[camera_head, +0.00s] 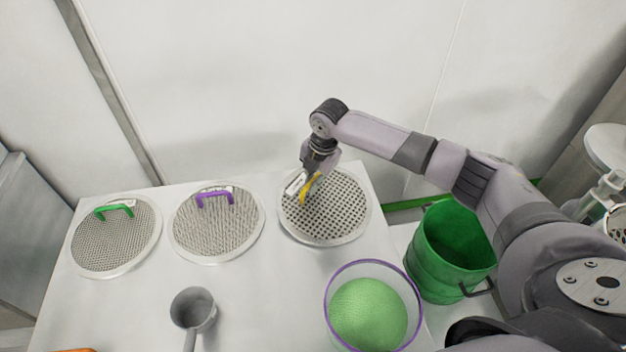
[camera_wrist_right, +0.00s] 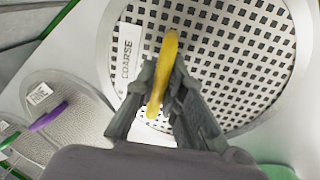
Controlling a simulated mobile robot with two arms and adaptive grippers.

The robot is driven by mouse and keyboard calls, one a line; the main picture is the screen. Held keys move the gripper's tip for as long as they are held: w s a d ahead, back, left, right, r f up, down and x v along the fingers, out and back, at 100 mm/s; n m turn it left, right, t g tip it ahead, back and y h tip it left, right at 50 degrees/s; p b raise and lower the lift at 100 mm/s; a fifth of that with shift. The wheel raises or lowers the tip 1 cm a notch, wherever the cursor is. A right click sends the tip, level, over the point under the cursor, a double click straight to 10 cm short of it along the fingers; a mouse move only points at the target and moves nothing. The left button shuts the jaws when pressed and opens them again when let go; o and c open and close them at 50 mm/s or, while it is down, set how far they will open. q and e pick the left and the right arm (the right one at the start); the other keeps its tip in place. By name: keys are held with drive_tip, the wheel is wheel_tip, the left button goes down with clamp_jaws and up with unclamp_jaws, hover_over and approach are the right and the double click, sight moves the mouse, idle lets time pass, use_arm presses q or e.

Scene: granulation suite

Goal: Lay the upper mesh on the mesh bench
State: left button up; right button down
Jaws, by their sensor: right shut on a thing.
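A round coarse mesh (camera_head: 338,215) with large holes and a yellow handle (camera_head: 309,188) is at the right end of the white bench (camera_head: 255,300). My right gripper (camera_head: 305,185) is shut on the yellow handle. In the right wrist view the fingers (camera_wrist_right: 160,95) close around the handle (camera_wrist_right: 163,65), and a label reading COARSE shows on the mesh (camera_wrist_right: 225,50). The mesh looks level; whether it touches the bench or hangs just above it I cannot tell. A purple-handled mesh (camera_head: 218,232) and a green-handled mesh (camera_head: 115,245) lie to its left. My left gripper is not in view.
A purple-rimmed clear bowl of green granules (camera_head: 368,312) stands at the bench's front right. A grey scoop (camera_head: 193,309) lies in front of the purple-handled mesh. A green bucket (camera_head: 449,262) stands off the bench's right side. A white wall rises behind.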

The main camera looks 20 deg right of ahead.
sight(320, 196)
drive_tip(key=shift+f+b, duration=0.3)
drive_tip(key=shift+f, duration=0.4)
drive_tip(key=c, duration=1.6)
unclamp_jaws()
drive_tip(key=r, duration=0.4)
drive_tip(key=s+r, duration=0.1)
drive_tip(key=r, duration=0.3)
drive_tip(key=s+d+r, duration=0.1)
drive_tip(key=r, duration=0.2)
drive_tip(key=shift+r, duration=0.4)
